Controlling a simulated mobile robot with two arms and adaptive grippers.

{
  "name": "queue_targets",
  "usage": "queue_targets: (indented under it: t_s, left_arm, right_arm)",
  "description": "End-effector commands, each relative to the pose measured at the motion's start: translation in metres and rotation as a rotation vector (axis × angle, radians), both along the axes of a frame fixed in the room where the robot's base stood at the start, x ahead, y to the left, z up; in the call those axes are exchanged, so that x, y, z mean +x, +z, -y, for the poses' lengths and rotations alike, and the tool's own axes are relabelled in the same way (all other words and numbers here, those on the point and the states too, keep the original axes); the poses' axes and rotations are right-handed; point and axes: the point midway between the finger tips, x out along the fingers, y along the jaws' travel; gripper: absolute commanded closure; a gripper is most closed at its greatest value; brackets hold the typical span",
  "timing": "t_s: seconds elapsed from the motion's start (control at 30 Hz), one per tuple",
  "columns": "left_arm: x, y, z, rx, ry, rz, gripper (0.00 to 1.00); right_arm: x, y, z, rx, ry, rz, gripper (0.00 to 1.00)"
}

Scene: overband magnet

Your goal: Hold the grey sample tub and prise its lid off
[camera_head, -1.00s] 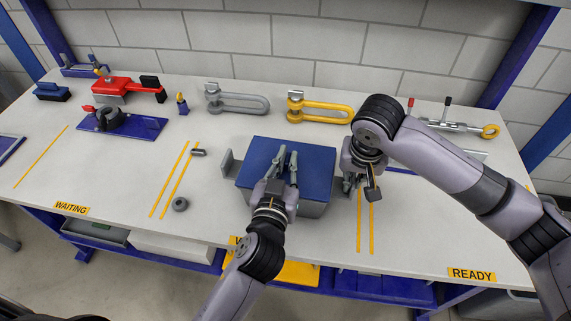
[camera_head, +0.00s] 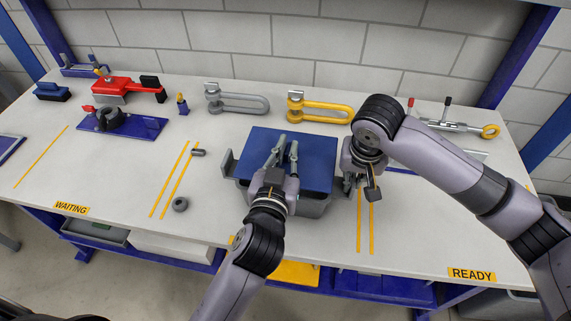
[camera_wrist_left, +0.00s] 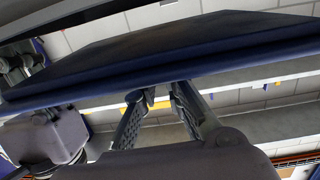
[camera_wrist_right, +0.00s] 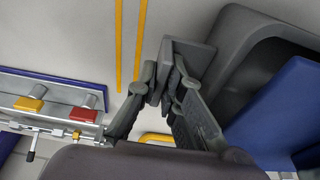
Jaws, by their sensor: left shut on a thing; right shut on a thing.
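The grey sample tub (camera_head: 312,207) stands on the bench with its blue lid (camera_head: 316,160) over it. A grey side handle (camera_head: 228,164) sticks out on its left. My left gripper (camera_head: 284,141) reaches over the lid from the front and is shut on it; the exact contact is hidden. In the left wrist view the lid (camera_wrist_left: 180,50) crosses just beyond the fingers. My right gripper (camera_head: 348,186) is shut on the tub's right handle, seen in the right wrist view (camera_wrist_right: 188,58). There the lid (camera_wrist_right: 275,118) stands beside the grey tub wall.
A grey shackle (camera_head: 240,103) and a yellow shackle (camera_head: 322,110) lie behind the tub. A small grey ring (camera_head: 180,204) and a short pin (camera_head: 198,152) lie to the left. A red tool (camera_head: 125,88) is at the back left. The bench front right is clear.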

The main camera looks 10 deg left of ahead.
Motion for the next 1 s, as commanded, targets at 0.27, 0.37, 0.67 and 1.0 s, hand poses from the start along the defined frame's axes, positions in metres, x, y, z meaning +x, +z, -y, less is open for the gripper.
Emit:
queue_targets:
  t_s: [0.27,0.37,0.67,1.0]
  left_arm:
    - [0.000,0.001,0.000,0.000,0.000,0.000,1.00]
    - [0.000,0.001,-0.001,0.000,0.001,0.000,1.00]
    - [0.024,0.024,-0.072,0.010,0.072,-0.031,1.00]
    - [0.050,0.019,-0.220,0.012,0.169,-0.142,1.00]
  right_arm:
    - [0.000,0.000,0.000,0.000,0.000,0.000,1.00]
    - [0.000,0.000,0.000,0.000,0.000,0.000,1.00]
    - [0.000,0.000,0.000,0.000,0.000,0.000,1.00]
    - [0.000,0.000,0.000,0.000,0.000,0.000,1.00]
